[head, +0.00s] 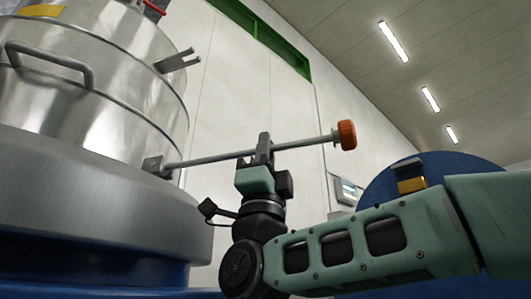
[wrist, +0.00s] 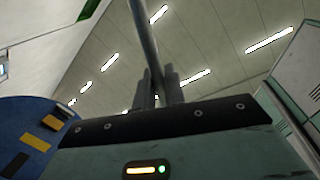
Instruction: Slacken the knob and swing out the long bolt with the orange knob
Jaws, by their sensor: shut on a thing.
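The long bolt (head: 213,158) sticks out to the right from a bracket (head: 153,165) low on the steel vessel, nearly level and tilted slightly up. Its orange knob (head: 347,135) is at the free end. My gripper (head: 264,148) is shut on the bolt's rod, between the bracket and the knob, nearer the knob. In the wrist view the rod (wrist: 143,35) runs up from between the fingers (wrist: 158,88). The knob is not visible there. A forked lug (head: 178,61) on the vessel's lid flange stands above the bracket, with no bolt in it.
The steel vessel (head: 100,120) with a handle (head: 48,60) fills the left side. A blue round machine part (head: 435,165) stands behind my arm at right. A small wall panel (head: 347,190) is behind. The space right of the vessel above the bolt is clear.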

